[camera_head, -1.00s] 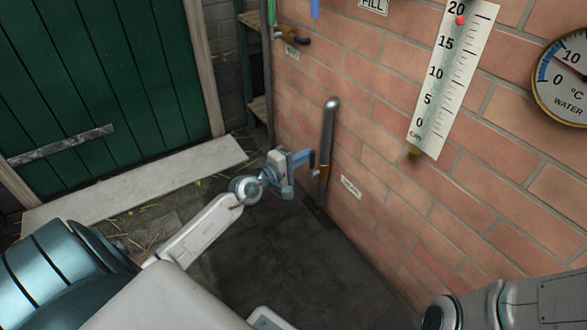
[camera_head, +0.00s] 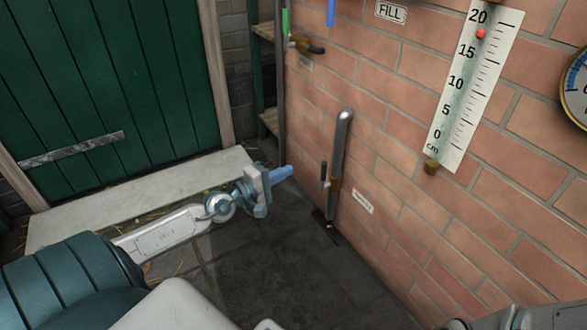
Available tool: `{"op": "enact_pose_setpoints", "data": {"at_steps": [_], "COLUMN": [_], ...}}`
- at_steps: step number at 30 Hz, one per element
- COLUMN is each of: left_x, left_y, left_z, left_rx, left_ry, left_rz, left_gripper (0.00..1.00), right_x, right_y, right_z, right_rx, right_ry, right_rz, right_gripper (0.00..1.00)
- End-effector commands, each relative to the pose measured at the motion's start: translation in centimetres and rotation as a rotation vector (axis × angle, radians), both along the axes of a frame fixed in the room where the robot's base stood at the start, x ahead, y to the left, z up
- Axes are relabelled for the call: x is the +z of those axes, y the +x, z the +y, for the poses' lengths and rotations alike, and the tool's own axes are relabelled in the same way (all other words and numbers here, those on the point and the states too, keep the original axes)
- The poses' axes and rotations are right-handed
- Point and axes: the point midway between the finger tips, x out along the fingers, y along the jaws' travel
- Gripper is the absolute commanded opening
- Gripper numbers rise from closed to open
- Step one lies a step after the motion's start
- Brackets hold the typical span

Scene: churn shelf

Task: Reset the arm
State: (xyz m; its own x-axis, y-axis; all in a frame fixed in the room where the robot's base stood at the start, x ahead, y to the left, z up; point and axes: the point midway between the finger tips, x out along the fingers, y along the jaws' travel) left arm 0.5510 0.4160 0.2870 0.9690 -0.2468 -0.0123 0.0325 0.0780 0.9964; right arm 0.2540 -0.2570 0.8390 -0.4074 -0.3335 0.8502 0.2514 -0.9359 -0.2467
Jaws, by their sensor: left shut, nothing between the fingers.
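My left gripper (camera_head: 286,171) shows near the middle of the view, at the end of my left arm, which reaches in from the lower left. Its blue fingers are together with nothing between them, and they point right toward the brick wall.
The brick wall (camera_head: 420,195) runs along the right, with a white centimetre scale (camera_head: 478,85) and part of a dial (camera_head: 576,88). A green door (camera_head: 100,90) stands at the left behind a pale slab (camera_head: 130,195). The dark floor (camera_head: 290,275) is clear.

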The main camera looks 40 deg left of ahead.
Motion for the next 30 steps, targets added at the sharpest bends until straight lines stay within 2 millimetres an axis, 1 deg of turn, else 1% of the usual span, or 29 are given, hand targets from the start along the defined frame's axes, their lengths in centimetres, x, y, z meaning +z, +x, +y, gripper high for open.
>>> {"op": "enact_pose_setpoints", "data": {"at_steps": [3, 6, 23, 26, 30], "left_x": [0.0, 0.0, 0.1, 0.9, 3.5], "left_y": [-0.7, -0.9, -0.9, -0.9, -0.9], "left_z": [0.1, 0.1, 0.2, 0.2, 0.2], "left_rx": [-0.001, -0.002, -0.001, -0.001, -0.001], "left_ry": [0.0, 0.0, 0.0, 0.0, 0.0], "left_rz": [0.001, 0.0, 0.0, 0.0, 0.0], "left_gripper": [0.0, 0.0, 0.0, 0.0, 0.0], "right_x": [-0.2, -0.2, -0.1, 0.6, 3.1], "right_y": [0.0, 0.0, 0.1, 0.1, -0.2], "right_z": [0.0, 0.0, 0.0, 0.0, 0.0], "right_rx": [0.0, 0.0, 0.0, -0.002, -0.004], "right_ry": [0.0, 0.0, -0.002, -0.002, 0.002], "right_rz": [0.001, 0.001, 0.003, 0.001, -0.012], "right_gripper": [0.36, 0.36, 0.36, 0.36, 0.36]}}
